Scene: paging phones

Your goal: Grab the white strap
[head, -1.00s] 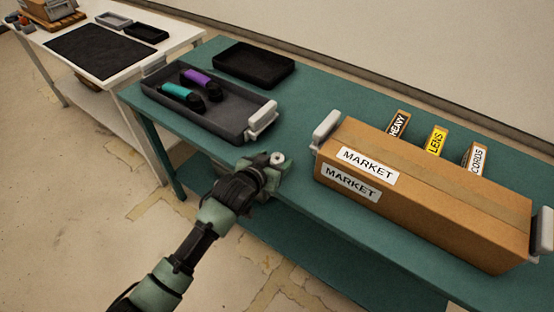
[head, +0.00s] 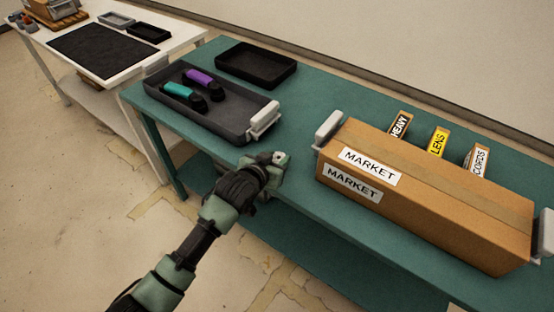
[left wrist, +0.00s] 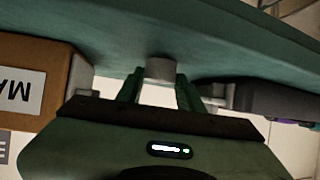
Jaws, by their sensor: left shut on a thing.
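The white strap (left wrist: 160,68) shows in the left wrist view as a small pale, roll-like piece between the two fingers, against the teal table. In the head view only a small bit of it (head: 279,157) shows at the fingertips. My left gripper (left wrist: 160,88) is shut on it, one finger on each side. In the head view this gripper (head: 274,163) is at the front edge of the teal table, between the grey tray and the cardboard box. My right gripper is not in view.
The grey tray (head: 222,125), with a teal and a purple device, lies left of the gripper. A long cardboard box (head: 440,205) marked MARKET stands to the right. An empty black tray (head: 256,64) and small labelled boxes sit behind. Bare teal tabletop (head: 310,100) lies between.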

